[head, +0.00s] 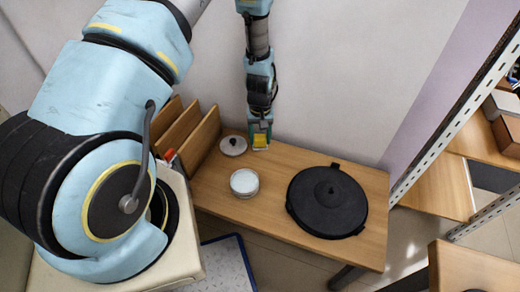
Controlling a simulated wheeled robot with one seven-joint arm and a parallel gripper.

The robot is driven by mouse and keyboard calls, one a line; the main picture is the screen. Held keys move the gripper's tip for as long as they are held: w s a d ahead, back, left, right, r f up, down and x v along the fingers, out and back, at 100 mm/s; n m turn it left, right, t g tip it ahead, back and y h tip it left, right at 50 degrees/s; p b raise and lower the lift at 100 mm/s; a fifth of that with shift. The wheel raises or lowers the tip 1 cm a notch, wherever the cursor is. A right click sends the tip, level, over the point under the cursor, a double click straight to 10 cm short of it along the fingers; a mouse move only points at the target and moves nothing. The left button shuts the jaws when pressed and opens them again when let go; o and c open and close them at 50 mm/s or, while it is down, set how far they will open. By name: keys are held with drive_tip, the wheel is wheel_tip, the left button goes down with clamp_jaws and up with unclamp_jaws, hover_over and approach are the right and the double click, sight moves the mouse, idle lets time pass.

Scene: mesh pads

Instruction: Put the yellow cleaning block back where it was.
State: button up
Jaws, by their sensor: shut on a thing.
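My gripper (260,134) is at the back of the wooden table, pointing down, in the head view. It is shut on the yellow cleaning block (260,142), which shows as a small yellow piece at the fingertips. The block is at or just above the table top; I cannot tell whether it touches. A small round lid with a dark knob (233,145) lies just left of the block. A round white container (244,183) stands in front of it.
A large black round lid (327,201) lies on the right of the wooden table (266,212). Upright wooden dividers (188,130) stand at the left end. A metal shelf rack (455,120) is at the right. Bare table top lies between the container and black lid.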

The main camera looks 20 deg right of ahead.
sight(260, 148)
drive_tip(key=shift+f, duration=2.6)
drive_tip(key=shift+f, duration=0.2)
drive_tip(key=o, duration=1.2)
drive_tip(key=shift+r, duration=0.1)
wheel_tip(260, 148, up, 12)
drive_tip(key=shift+r+b, duration=0.2)
drive_tip(key=shift+b, duration=0.1)
